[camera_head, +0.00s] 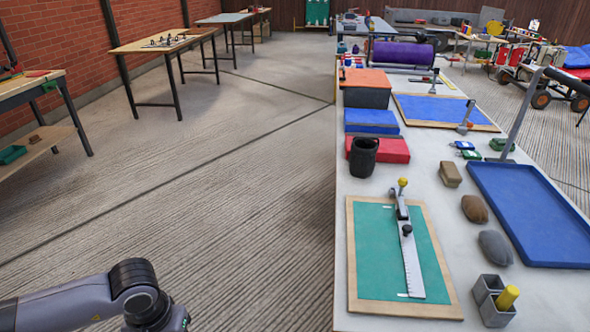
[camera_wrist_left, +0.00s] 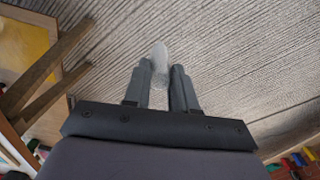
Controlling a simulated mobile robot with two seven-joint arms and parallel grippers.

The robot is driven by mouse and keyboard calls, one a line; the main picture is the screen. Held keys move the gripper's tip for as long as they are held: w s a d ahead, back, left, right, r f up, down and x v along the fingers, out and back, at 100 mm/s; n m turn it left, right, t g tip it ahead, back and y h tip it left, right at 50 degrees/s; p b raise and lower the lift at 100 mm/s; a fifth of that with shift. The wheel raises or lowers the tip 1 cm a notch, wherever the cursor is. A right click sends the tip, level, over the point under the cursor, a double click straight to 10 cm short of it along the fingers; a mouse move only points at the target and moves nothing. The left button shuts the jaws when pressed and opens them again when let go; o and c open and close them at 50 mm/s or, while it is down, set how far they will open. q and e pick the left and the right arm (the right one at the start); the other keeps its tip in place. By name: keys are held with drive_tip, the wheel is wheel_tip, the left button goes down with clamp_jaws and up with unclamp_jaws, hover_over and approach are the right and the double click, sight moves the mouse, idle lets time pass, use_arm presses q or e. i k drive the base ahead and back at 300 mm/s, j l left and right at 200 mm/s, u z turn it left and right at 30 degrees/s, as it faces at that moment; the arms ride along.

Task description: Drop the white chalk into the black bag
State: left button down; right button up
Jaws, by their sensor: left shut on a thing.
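The white chalk (camera_wrist_left: 160,56) shows in the left wrist view as a pale, rounded piece at the fingertips of my left gripper (camera_wrist_left: 161,72). The gripper is shut on it and holds it above the grey ribbed floor. In the head view my left arm comes in at the lower left, beside the long table, and its gripper is out of the frame. The black bag (camera_head: 363,157) stands upright and open-topped near the left edge of the long table, in front of a red block. Its inside is too dark to make out. My right gripper is in neither view.
The long white table (camera_head: 340,300) carries a green cutting board (camera_head: 372,262), a blue tray (camera_head: 540,225), a red block (camera_head: 393,149), several stones and a grey holder (camera_head: 489,303) with a yellow piece. Open floor (camera_head: 215,215) lies left of it.

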sight(355, 168)
drive_tip(key=u, duration=2.2)
drive_tip(key=i+j+z, duration=0.1)
drive_tip(key=i, duration=0.5)
drive_tip(key=i+z, duration=0.3)
drive_tip(key=z, duration=0.15)
drive_tip(key=i+z, duration=0.3)
drive_tip(key=z, duration=0.15)
drive_tip(key=i+l+z, duration=0.1)
drive_tip(key=i+z, duration=0.55)
drive_tip(key=z, duration=0.2)
drive_tip(key=i+z, duration=0.45)
drive_tip(key=i, duration=0.45)
drive_tip(key=i+u, duration=0.1)
drive_tip(key=i, duration=0.85)
drive_tip(key=i+z, duration=0.15)
drive_tip(key=z, duration=0.85)
